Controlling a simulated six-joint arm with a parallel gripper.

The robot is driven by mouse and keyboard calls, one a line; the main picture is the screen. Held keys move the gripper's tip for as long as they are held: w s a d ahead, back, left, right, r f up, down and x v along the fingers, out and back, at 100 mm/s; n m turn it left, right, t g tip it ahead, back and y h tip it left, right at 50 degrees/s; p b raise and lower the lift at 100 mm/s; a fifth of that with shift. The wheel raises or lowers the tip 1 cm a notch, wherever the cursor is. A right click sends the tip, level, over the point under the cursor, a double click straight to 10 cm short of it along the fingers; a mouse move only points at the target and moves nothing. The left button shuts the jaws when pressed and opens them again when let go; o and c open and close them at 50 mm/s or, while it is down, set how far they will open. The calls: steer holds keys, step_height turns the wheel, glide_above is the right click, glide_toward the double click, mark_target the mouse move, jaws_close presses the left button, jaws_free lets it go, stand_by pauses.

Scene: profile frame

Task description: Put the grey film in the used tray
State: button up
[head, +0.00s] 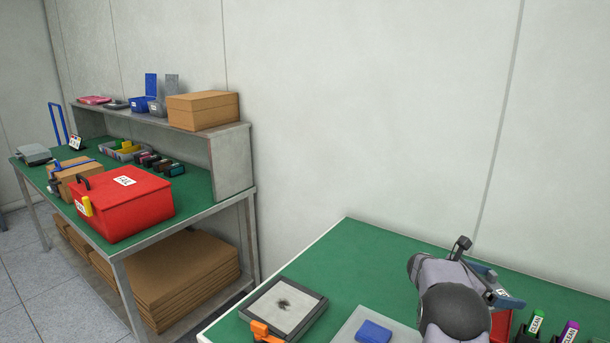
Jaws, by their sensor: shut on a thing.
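My gripper (484,273) is at the right, above the green workbench (375,258). My arm hides most of it, and its fingertips are hard to make out. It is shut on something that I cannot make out. I cannot pick out the grey film with certainty. A blue tray-like thing (511,302) with a white label shows just right of my gripper, partly hidden. A red container (500,327) is below it, mostly behind my arm. I cannot read the label or tell which is the used tray.
A dark-rimmed frame (316,313) with a smudged pale sheet lies at the bench's left, by an orange clip (263,331). A blue block (374,331) sits on a grey plate (348,325). Labelled markers (536,322) stand far right. A second bench holds a red box (125,207).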

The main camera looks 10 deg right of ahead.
step_height(320, 180, up, 14)
steer(key=p, duration=1.2)
steer(key=shift+f+p, duration=0.15)
steer(key=shift+p, duration=0.25)
steer(key=shift+f, duration=0.1)
step_height(320, 180, down, 9)
steer(key=b, duration=1.1)
steer(key=shift+w, duration=0.15)
steer(key=b, duration=0.2)
steer(key=shift+f+b, duration=0.3)
steer(key=shift+f, duration=0.1)
steer(key=shift+r, duration=0.3)
steer(key=shift+f+p, duration=0.45)
steer(key=shift+f, duration=4.6)
